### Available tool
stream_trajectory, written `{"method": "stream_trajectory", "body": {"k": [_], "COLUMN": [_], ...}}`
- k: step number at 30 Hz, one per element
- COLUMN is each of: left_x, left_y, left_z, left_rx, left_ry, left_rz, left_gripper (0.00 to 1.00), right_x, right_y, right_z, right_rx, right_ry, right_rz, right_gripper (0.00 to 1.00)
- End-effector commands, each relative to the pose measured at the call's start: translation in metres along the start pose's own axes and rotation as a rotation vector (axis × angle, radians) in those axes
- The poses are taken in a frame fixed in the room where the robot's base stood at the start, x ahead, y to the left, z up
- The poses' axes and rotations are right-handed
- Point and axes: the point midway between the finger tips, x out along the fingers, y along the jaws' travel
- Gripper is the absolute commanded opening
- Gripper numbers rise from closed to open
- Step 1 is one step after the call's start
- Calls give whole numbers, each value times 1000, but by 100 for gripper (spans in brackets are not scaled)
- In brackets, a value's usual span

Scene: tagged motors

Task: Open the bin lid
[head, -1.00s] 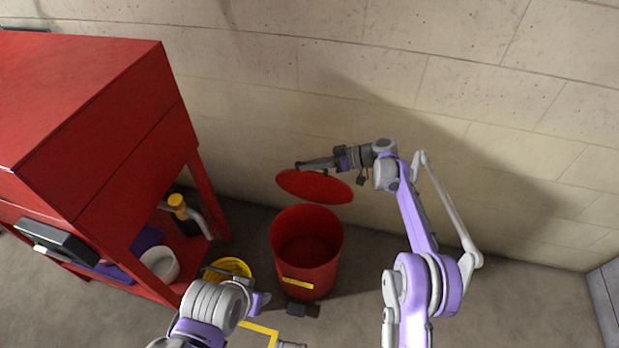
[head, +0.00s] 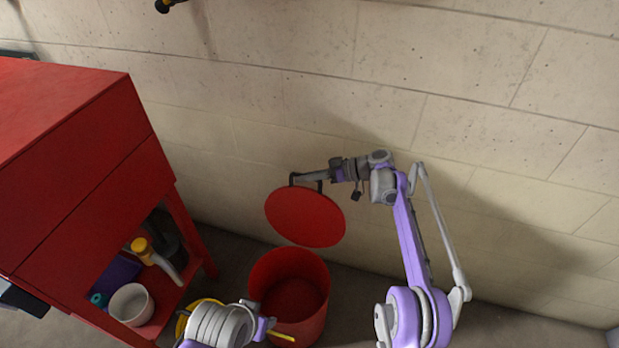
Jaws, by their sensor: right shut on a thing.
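The red bin (head: 272,282) stands on the floor by the wall, and I see into its open top. Its round red lid (head: 305,217) is off the rim, tilted steeply above and behind the bin's mouth. My right gripper (head: 306,180) is at the lid's upper edge, shut on the lid. My left arm comes in at the bottom, in front of the bin, with its gripper (head: 266,328) near the bin's lower front. Whether the left gripper's fingers are open or shut does not show clearly.
A red cabinet (head: 75,160) fills the left side. Its lower shelf holds a white bowl (head: 131,304) and a yellow-capped pipe-like thing (head: 142,246). A yellow bucket (head: 183,322) is partly hidden beside the bin. A concrete wall (head: 450,90) runs behind; floor at right looks clear.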

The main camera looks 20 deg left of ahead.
Motion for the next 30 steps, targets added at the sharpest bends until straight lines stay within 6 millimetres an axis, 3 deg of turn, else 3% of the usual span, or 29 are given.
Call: {"method": "stream_trajectory", "body": {"k": [13,14,19,26,30], "left_x": [0,0,0,0,-2], "left_y": [0,0,0,0,0], "left_z": [0,0,0,0,0], "left_rx": [0,0,0,0,0], "left_ry": [0,0,0,0,0], "left_rz": [0,0,0,0,0], "left_gripper": [50,50,50,50,50], "right_x": [1,1,1,1,-10], "right_y": [1,1,0,0,1], "right_z": [1,1,1,0,0], "right_rx": [-1,-1,-1,0,0], "right_ry": [-2,-2,-2,-1,0], "right_rz": [1,1,1,1,3], "right_gripper": [0,19,47,47,47]}}
